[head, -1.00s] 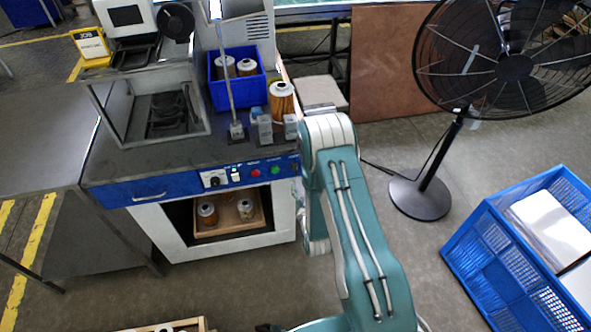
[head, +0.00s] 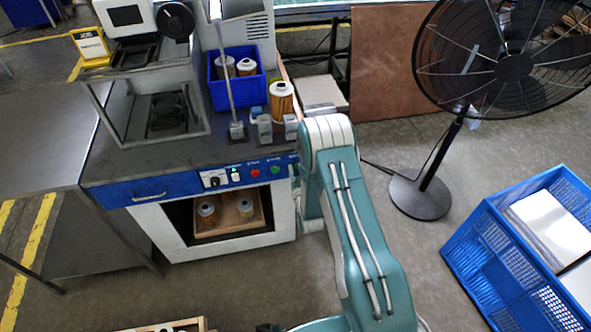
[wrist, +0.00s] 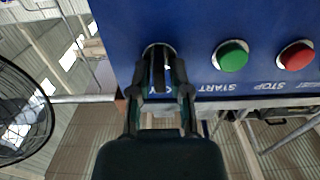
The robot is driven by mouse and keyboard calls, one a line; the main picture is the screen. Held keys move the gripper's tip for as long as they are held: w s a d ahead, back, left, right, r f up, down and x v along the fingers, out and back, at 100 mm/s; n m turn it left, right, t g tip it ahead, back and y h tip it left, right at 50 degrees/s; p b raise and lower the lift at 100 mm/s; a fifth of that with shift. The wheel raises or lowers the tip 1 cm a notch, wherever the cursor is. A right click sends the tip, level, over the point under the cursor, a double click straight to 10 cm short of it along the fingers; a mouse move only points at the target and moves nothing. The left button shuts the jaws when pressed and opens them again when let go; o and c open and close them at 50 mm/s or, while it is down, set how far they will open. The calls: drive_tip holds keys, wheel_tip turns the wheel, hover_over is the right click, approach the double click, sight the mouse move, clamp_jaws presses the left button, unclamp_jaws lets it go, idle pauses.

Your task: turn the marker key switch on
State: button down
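The key switch (wrist: 158,49) sits on the blue front panel (wrist: 195,20), at the left of the wrist view. It has a round collar and a dark upright part in its middle. My gripper (wrist: 160,75) is at the switch, with one finger on each side of this dark part. The fingers are close together, but I cannot tell whether they press on it. They partly cover the switch and the label below it. In the head view my arm (head: 350,220) hides the gripper and the key switch. Which way the key is turned is not clear.
A green START button (wrist: 230,56) and a red STOP button (wrist: 296,55) are beside the switch. A blue bin (head: 235,92) and an orange filter cartridge (head: 281,102) stand on the bench. A fan (head: 420,196) and a blue crate (head: 480,255) stand at right.

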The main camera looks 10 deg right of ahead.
drive_tip(key=shift+m, duration=0.4)
drive_tip(key=m, duration=0.3)
drive_tip(key=shift+d+m, duration=0.15)
drive_tip(key=shift+m, duration=0.25)
drive_tip(key=m, duration=1.3)
drive_tip(key=shift+d+f, duration=0.25)
drive_tip(key=shift+f, duration=0.15)
drive_tip(key=shift+m, duration=0.3)
drive_tip(key=c, duration=0.7)
unclamp_jaws()
drive_tip(key=shift+d, duration=0.15)
drive_tip(key=shift+c, duration=0.2)
